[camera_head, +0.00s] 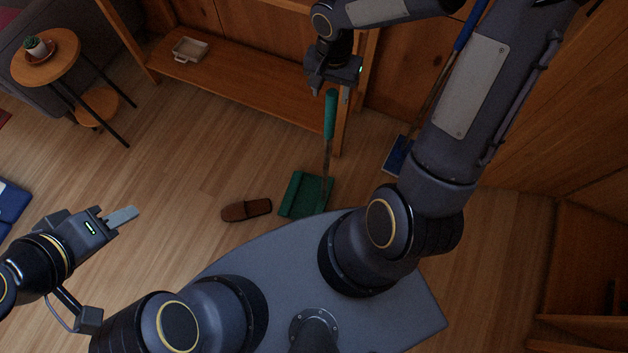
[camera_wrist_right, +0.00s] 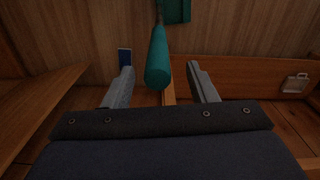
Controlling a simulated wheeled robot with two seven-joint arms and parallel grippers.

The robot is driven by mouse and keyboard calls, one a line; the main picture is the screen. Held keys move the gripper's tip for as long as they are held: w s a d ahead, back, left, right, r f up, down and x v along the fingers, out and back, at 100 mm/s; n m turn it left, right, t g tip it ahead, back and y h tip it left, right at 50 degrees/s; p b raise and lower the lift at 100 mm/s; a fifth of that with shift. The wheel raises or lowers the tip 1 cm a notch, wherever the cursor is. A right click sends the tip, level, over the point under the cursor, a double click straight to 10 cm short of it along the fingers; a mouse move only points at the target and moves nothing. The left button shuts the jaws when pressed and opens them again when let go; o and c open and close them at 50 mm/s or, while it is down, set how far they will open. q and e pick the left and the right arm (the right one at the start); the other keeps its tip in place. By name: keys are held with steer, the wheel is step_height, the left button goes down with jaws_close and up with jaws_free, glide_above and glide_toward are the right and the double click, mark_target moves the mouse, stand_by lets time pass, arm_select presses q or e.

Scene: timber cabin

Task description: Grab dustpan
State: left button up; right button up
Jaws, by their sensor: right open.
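The green dustpan (camera_head: 298,196) stands on the wooden floor in front of my base, its long handle upright with a teal grip (camera_head: 330,115) at the top. My right gripper (camera_head: 333,92) is open just above the grip's top end. In the right wrist view the teal grip (camera_wrist_right: 159,62) shows between the two spread fingers of the right gripper (camera_wrist_right: 162,85), with a gap on each side. Part of the pan (camera_wrist_right: 176,9) shows at the top edge. My left gripper (camera_head: 122,217) is empty, out over the floor at the left; its finger opening is unclear.
A blue broom (camera_head: 397,157) with a long blue handle leans at the right of the dustpan. A brown slipper (camera_head: 246,210) lies left of the pan. A wooden bench (camera_head: 240,85) bears a small tray (camera_head: 190,50). A round side table (camera_head: 47,62) stands far left.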

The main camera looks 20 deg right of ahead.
mark_target(331, 102)
steer(key=f, duration=0.5)
steer(key=shift+d, duration=0.25)
jaws_close()
